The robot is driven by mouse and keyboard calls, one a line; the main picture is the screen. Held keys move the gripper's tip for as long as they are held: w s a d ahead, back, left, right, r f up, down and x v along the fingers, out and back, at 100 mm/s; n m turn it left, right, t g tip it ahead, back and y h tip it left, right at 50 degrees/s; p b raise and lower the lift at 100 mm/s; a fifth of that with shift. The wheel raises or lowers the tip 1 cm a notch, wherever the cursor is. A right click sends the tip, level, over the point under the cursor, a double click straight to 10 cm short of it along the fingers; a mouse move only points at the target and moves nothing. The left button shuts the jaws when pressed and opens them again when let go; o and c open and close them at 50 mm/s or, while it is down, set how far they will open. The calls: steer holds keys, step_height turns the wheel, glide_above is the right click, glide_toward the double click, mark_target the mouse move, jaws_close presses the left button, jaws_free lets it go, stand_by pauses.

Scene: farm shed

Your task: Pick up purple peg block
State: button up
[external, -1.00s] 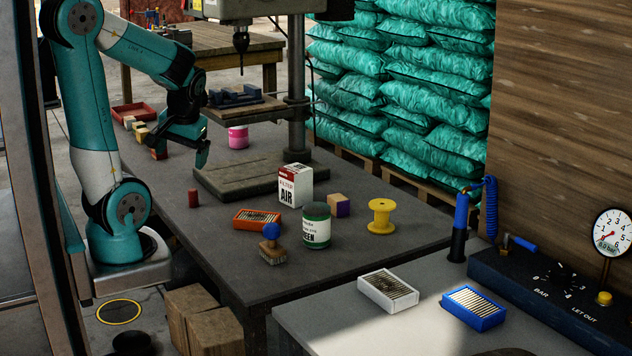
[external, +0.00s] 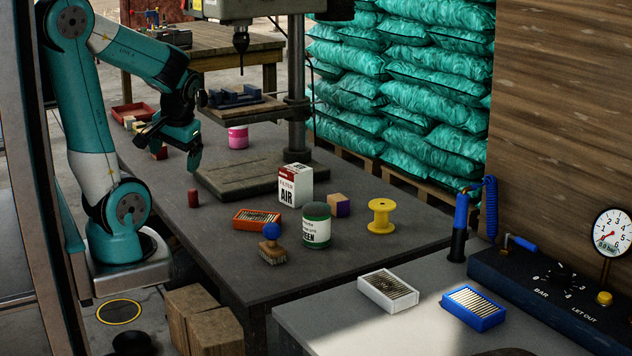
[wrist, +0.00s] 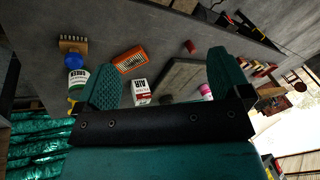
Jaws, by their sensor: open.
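The purple peg block (external: 338,205) is a small block with a pale wood face and a purple side. It stands on the dark bench, just right of the white and red AIR filter box (external: 295,186) and behind the green jar (external: 317,226). My gripper (external: 170,148) is open and empty above the far left of the bench, well left of and apart from the block. In the wrist view my two teal fingers (wrist: 162,82) are spread wide with nothing held between them. I cannot make out the block in the wrist view.
A yellow spool (external: 381,216) stands right of the block. An orange tray (external: 257,219), a brush (external: 271,246), a red cylinder (external: 193,197) and a pink jar (external: 238,137) are also on the bench. The drill press column (external: 296,130) rises behind its base slab.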

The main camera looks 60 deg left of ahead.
stand_by(0.7)
steer(key=m+t+h+b, duration=0.4)
steer(key=m+b, duration=0.3)
steer(key=b, duration=0.1)
glide_above(337, 197)
steer(key=s, duration=0.8)
step_height(337, 197, down, 7)
steer(key=shift+m+h, duration=0.3)
steer(key=x, duration=0.4)
steer(key=w+x, duration=0.1)
steer(key=x, duration=0.3)
steer(key=b+x, duration=0.1)
steer(key=x, duration=0.3)
steer(key=shift+w+a+r, duration=0.15)
steer(key=shift+a+r, duration=0.1)
steer(key=shift+a, duration=0.05)
steer(key=shift+t, duration=0.3)
steer(key=shift+w+b+x, duration=0.15)
steer(key=shift+x, duration=1.35)
steer(key=shift+w+b+x, duration=0.15)
steer(key=shift+x, duration=1.4)
steer(key=shift+r, duration=0.2)
steer(key=c, duration=1)
